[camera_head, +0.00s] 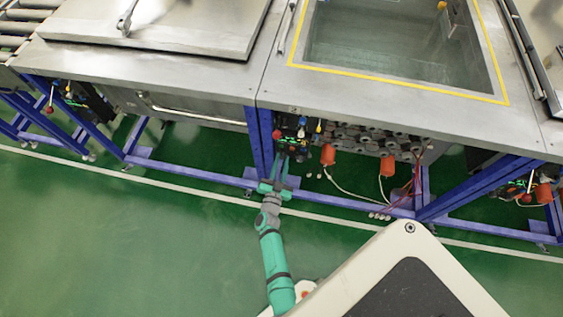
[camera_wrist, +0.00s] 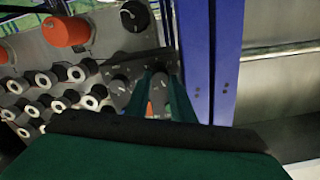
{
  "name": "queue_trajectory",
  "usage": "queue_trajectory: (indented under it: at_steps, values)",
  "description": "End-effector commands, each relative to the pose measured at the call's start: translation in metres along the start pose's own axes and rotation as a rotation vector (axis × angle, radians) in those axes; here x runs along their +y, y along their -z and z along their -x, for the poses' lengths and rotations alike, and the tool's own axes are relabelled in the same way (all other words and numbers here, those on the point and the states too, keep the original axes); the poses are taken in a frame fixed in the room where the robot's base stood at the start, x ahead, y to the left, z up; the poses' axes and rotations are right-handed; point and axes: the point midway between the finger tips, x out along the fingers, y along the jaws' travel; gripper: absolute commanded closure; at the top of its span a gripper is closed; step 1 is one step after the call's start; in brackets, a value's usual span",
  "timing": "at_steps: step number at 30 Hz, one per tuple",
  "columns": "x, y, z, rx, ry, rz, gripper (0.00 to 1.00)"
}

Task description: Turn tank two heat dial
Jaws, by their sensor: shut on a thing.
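My gripper (camera_head: 282,160) reaches up to the control panel (camera_head: 294,127) under the front edge of the tanks, beside a blue post. In the wrist view my two green fingers (camera_wrist: 166,88) are closed around a small grey dial (camera_wrist: 158,92) on the panel, taken as the heat dial. The fingers hide much of it, and its setting cannot be read. Another dark dial (camera_wrist: 120,85) sits just left of the fingers. A black dial with a white mark (camera_wrist: 134,15) is at the top of the wrist view.
An open tank of liquid (camera_head: 390,45) with a yellow border is above right, and a closed metal lid (camera_head: 155,25) above left. A blue post (camera_wrist: 226,60) stands close right of my fingers. Orange plugs (camera_head: 328,154) with cables hang at right. The green floor is clear.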

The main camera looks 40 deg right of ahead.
Motion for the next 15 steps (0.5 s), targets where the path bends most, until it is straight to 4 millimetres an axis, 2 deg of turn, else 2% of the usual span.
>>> queue_trajectory:
  at_steps: [8,15]
  values:
    - [0.0025,0.0006,0.0015,0.004,-0.005,-0.071,1.0]
    - [0.0033,0.0003,0.0017,0.004,-0.005,-0.241,1.0]
